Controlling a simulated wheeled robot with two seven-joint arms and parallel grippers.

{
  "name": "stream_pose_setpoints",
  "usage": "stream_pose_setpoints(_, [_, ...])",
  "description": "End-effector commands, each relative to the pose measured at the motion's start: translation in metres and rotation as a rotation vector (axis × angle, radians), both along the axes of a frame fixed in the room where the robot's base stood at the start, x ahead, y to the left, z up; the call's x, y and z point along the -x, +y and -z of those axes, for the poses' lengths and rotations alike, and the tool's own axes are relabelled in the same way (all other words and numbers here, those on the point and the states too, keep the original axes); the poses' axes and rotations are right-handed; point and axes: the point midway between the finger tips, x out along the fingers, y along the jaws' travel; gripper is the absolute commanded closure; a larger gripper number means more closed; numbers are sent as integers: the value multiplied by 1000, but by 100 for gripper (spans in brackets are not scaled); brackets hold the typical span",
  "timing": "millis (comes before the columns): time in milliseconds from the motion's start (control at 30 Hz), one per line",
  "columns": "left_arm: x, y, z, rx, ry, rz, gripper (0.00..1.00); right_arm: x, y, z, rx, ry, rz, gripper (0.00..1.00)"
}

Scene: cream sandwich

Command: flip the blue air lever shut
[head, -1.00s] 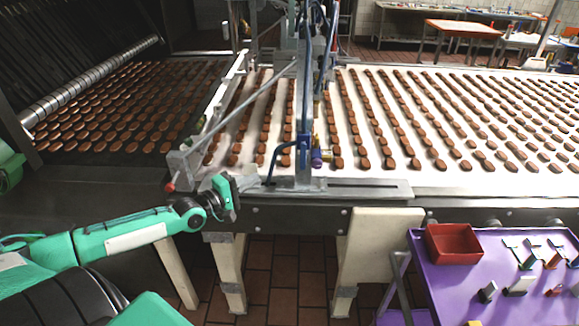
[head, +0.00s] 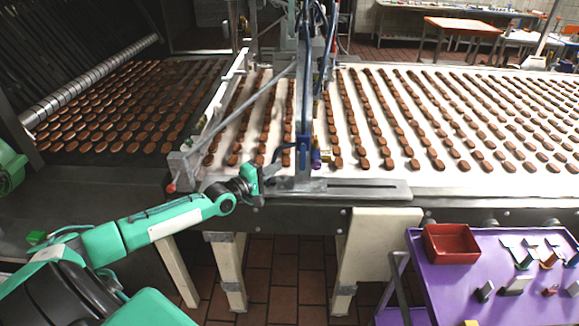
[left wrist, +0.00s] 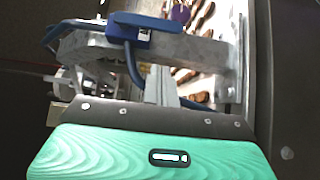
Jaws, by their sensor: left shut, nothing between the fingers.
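The blue air lever (head: 304,142) is on the grey upright post at the near edge of the conveyor. In the left wrist view the blue lever (left wrist: 143,22) shows at the top, lying across the grey metal bracket (left wrist: 195,50). My left gripper (head: 274,172) is shut and empty, just left of the post and below the lever. In the left wrist view its narrow grey fingers (left wrist: 161,88) point up towards the bracket, with a gap visible between them and the lever. I cannot tell the lever's exact angle. My right gripper is not in view.
A blue hose (head: 280,153) curves beside the post, close to my left gripper. A purple cylinder (head: 316,159) sits right of the post. Rows of brown biscuits lie on the white belt (head: 352,120). A purple table (head: 430,290) with a red bin (head: 452,244) stands front right.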

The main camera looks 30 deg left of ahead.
Motion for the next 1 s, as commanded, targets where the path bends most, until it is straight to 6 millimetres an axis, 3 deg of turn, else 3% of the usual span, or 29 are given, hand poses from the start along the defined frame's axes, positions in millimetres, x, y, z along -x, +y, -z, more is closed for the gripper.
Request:
stream_pose_setpoints(100, [-13, -3, -3, 0, -2, 0, 100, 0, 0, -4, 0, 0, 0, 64])
stream_pose_setpoints(300, [-25, -24, -4, 3, 0, 0, 100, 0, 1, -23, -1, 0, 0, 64])
stream_pose_setpoints(500, [-31, -35, -2, 2, 0, 0, 100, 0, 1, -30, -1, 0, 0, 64])
stream_pose_setpoints(1000, [-33, -37, 1, 2, -1, 0, 100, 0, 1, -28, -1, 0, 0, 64])
